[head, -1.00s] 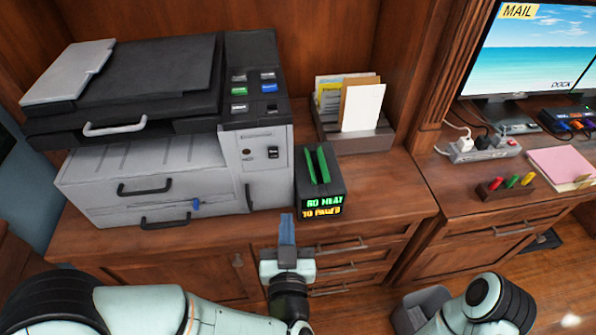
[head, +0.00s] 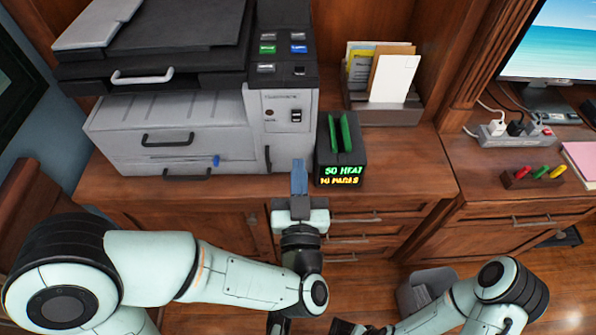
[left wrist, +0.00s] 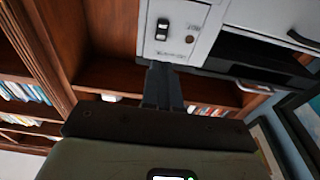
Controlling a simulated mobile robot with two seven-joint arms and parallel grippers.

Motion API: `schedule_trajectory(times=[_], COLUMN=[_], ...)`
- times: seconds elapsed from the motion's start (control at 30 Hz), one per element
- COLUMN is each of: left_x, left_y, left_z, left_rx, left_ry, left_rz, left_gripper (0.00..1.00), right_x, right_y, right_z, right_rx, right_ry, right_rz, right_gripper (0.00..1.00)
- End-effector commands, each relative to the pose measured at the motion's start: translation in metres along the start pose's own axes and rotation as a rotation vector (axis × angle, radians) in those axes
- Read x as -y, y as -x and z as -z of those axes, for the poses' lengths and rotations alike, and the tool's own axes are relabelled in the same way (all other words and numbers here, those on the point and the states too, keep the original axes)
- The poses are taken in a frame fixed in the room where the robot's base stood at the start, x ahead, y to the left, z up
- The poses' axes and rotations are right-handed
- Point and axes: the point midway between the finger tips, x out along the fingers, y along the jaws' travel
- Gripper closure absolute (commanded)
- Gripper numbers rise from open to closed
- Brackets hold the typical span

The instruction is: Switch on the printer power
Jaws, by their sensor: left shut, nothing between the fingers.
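The printer (head: 175,125) is a grey and black machine standing on the wooden desk at the left. Its front panel has a small black rocker switch (head: 296,115) with a dark red indicator (head: 269,115) to its left. My left gripper (head: 299,168) is shut and empty, pointing up toward the printer, below the switch in the head view. In the left wrist view the shut fingers (left wrist: 162,82) point toward the printer panel (left wrist: 188,35), and the switch (left wrist: 163,28) shows beyond the tips, apart from them.
A black box with green slots and a lit display (head: 340,152) stands close right of the printer. A letter holder (head: 383,112) is behind it. A power strip (head: 515,134) lies on the right desk. The desk front between is clear.

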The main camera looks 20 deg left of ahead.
Motion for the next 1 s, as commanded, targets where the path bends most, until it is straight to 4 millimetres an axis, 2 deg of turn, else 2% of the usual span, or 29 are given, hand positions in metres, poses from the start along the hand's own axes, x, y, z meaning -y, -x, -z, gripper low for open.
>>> schedule_trajectory(times=[0.03, 0.3, 0.5, 0.7, 1.0], left_x=[0.002, 0.002, 0.001, 0.001, 0.001], left_y=[-0.013, -0.07, -0.097, -0.106, -0.106], left_z=[0.0, -0.001, -0.001, -0.001, -0.001], left_rx=[-0.002, -0.002, -0.001, -0.002, 0.0], left_ry=[0.002, 0.0, 0.0, 0.0, 0.0], left_rz=[0.009, 0.006, 0.003, 0.002, 0.002], left_gripper=[1.0, 1.0, 1.0, 1.0, 1.0], right_x=[0.0, 0.0, 0.0, 0.0, 0.0], right_y=[-0.001, 0.0, 0.0, 0.0, 0.001], right_z=[0.002, 0.0, -0.001, -0.001, -0.001], right_rx=[-0.005, 0.002, 0.004, 0.004, 0.003], right_ry=[-0.001, -0.001, -0.001, -0.001, 0.0], right_rz=[0.0, -0.001, -0.001, -0.001, -0.001], right_gripper=[1.0, 1.0, 1.0, 1.0, 1.0])
